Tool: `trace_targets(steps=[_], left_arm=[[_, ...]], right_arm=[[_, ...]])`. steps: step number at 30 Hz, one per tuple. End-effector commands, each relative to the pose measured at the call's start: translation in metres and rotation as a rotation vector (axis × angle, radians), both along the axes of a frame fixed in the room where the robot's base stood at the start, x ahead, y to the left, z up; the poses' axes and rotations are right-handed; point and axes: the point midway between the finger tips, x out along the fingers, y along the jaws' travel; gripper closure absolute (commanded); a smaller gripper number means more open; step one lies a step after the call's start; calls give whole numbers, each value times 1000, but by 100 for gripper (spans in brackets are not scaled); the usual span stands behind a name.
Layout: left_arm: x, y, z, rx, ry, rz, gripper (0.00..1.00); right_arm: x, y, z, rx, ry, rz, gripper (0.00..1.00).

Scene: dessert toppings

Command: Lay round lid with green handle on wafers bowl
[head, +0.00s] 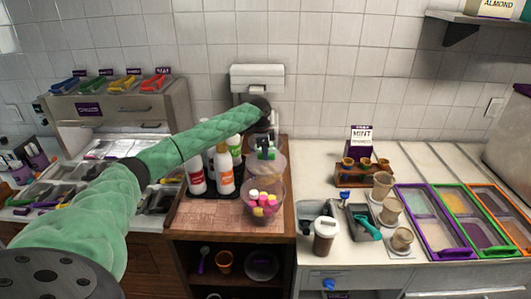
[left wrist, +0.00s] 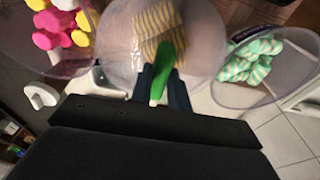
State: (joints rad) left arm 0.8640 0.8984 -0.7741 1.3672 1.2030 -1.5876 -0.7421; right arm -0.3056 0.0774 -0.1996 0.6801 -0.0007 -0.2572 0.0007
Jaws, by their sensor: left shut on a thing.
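My left gripper (left wrist: 163,88) is shut on the green handle (left wrist: 171,62) of a clear round lid (left wrist: 118,62). The handle stands between the two dark fingers. Pale ridged wafers (left wrist: 158,22) show through the lid, so the lid is over the wafers bowl as seen from the left wrist. I cannot tell whether the lid touches the bowl's rim. In the head view, my left gripper (head: 267,148) is at the green handle, above and behind the marshmallow bowl. The wafers are not clear there. My right gripper is not in view.
A clear bowl of pink, yellow and white marshmallows (head: 262,205) stands in front. A bowl of green-and-white sweets (left wrist: 250,60) is at the right in the left wrist view. Sauce bottles (head: 225,172) stand just left. Cups and topping trays (head: 437,222) are on the right counter.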

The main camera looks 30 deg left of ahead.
Motion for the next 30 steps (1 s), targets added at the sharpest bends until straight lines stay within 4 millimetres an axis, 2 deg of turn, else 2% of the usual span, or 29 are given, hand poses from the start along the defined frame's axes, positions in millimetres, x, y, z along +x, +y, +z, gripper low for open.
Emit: trace_targets(steps=[7, 8, 11, 21, 30], left_arm=[[0, 0, 0, 0, 0, 0, 100], [0, 0, 0, 0, 0, 0, 77], [0, 0, 0, 0, 0, 0, 57], [0, 0, 2, 0, 0, 0, 57], [0, 0, 20, 0, 0, 0, 57]], right_arm=[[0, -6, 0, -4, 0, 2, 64], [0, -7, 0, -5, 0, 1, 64], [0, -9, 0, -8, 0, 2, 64], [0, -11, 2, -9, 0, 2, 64], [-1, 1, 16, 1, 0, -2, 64]])
